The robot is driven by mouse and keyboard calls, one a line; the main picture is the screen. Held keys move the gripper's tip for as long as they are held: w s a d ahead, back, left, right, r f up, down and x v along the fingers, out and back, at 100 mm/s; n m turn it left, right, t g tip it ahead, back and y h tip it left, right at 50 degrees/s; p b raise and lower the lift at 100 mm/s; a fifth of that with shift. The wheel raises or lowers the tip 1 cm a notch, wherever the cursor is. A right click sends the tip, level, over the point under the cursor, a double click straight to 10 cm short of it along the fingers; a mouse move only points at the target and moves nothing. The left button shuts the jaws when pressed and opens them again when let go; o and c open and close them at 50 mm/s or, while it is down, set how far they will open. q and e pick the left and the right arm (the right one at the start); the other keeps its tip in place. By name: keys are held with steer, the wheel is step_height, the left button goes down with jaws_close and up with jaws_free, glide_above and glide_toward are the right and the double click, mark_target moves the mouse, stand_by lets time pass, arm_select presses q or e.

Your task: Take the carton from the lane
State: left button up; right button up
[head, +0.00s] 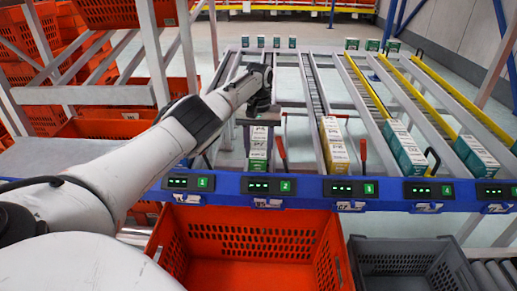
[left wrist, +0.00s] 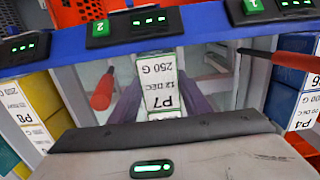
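A carton with a white "P7 12 DEC 250 G" label (left wrist: 162,85) lies in lane 2. In the head view the front carton (head: 259,142) is white and green, near the blue front rail. My left arm reaches over the rack from the left. Its dark left gripper (head: 259,108) is above this lane, behind the front carton. In the left wrist view, dark purple fingers (left wrist: 165,98) stand either side of the labelled carton, with gaps visible, so the gripper looks open. Contact cannot be told. My right gripper is not in view.
The blue rail (head: 325,190) carries lit number displays. Other cartons (head: 333,145) (head: 405,148) (head: 476,156) stand in lanes to the right. Red levers (head: 281,148) (head: 363,150) stick up beside lanes. An orange tote (head: 250,275) and a grey tote (head: 405,258) are below in front.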

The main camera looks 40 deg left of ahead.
arm_select(q)
steer(key=c, duration=0.3)
step_height(320, 180, up, 7)
steer(key=p, duration=0.7)
steer(key=shift+r+b, duration=0.4)
step_height(320, 180, up, 4)
steer(key=shift+f, duration=0.1)
steer(key=s+d, duration=1.7)
steer(key=s, duration=0.3)
steer(key=shift+s+d, duration=0.2)
steer(key=shift+s, duration=0.15)
